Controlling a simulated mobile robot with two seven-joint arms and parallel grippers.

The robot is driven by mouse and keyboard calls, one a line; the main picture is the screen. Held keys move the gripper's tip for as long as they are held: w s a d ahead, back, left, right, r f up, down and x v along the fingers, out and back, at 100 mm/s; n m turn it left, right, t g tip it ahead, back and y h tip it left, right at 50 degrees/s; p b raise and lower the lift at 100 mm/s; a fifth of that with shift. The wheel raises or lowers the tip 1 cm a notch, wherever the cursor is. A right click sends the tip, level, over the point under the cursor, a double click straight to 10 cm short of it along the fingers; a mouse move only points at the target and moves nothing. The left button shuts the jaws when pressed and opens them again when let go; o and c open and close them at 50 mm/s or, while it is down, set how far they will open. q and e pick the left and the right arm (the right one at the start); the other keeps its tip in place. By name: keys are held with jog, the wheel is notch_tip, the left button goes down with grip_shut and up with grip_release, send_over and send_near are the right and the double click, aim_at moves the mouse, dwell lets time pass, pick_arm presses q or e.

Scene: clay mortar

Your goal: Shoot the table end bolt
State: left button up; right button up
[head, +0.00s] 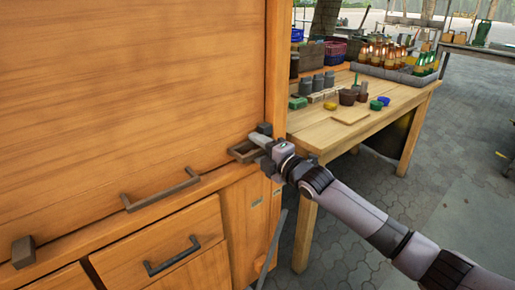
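A large upright wooden panel (120,90) fills the left of the head view, above a cabinet with drawers. At the panel's lower right corner is a small dark metal fitting (242,153), which looks like the bolt on the end nearest the workbench. My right gripper (263,137) is at this fitting, with its arm coming in from the lower right. Its fingers are small and partly merged with the fitting, so I cannot tell whether they touch or grip it. The bolt's exact position is hidden. My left gripper is not in view.
A dark bar handle (160,192) and a dark block (23,252) are along the panel's lower edge. A drawer handle (172,257) sticks out below. A wooden workbench (400,98) with pots and bottles stands behind my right arm. Paved floor (450,150) is open at right.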

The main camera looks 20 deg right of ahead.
aim_at(264, 151)
jog(key=shift+p+v, duration=0.35)
jog(key=shift+v, duration=3.25)
jog(key=s+a+f+m+g+h, duration=0.1)
jog(key=s+a+f+m+g, duration=0.35)
jog(key=s+f+m, duration=0.8)
jog(key=s+a+f+m+g+h, duration=0.1)
jog(key=s+f+m, duration=0.3)
jog(key=s+f, duration=0.4)
jog(key=s+a+f+m+g+h, duration=0.15)
jog(key=s+f+m, duration=0.3)
jog(key=s, duration=0.45)
notch_tip(264, 151, up, 10)
jog(key=d+n+p, duration=0.1)
jog(key=d+p, duration=0.1)
jog(key=p, duration=1)
jog(key=shift+s+p, duration=0.3)
jog(key=shift+p, duration=0.05)
